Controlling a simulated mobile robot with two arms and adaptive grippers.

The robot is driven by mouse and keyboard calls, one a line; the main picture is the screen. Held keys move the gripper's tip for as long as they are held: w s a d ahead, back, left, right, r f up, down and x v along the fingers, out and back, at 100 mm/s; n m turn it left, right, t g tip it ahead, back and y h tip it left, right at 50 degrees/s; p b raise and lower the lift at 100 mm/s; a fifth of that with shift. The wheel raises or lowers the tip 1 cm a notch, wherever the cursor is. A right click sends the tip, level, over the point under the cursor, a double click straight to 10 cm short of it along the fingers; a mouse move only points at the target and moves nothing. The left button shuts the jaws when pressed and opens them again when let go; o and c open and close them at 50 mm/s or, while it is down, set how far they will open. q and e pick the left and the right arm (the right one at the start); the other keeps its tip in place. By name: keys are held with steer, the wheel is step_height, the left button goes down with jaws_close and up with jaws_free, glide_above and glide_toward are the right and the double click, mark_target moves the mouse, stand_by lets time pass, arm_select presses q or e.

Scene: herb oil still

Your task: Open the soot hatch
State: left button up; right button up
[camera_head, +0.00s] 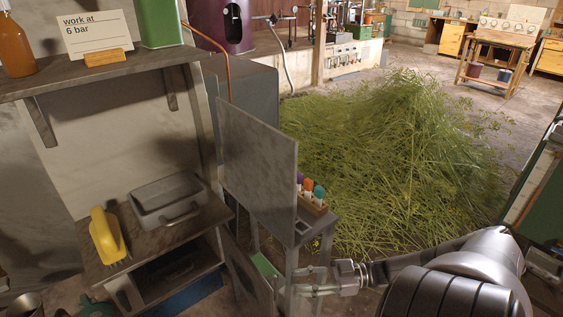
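A lower grey metal panel (243,278) hangs on edge beside the shelf unit, under a larger upright grey panel (257,165). The lower panel looks like a hatch door standing at an angle, but no label shows which panel is the soot hatch. My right gripper (303,281) reaches in from the right at the height of the lower panel, close to its right edge and by a thin table leg. Its fingertips are small and partly hidden, so contact and opening cannot be told. My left gripper is out of view.
A small stand (316,229) holds a rack of coloured-cap vials (313,193) just above my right gripper. A herb heap (390,165) fills the floor behind.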

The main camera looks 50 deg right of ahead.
steer(key=shift+v, duration=1.8)
steer(key=shift+f, duration=0.15)
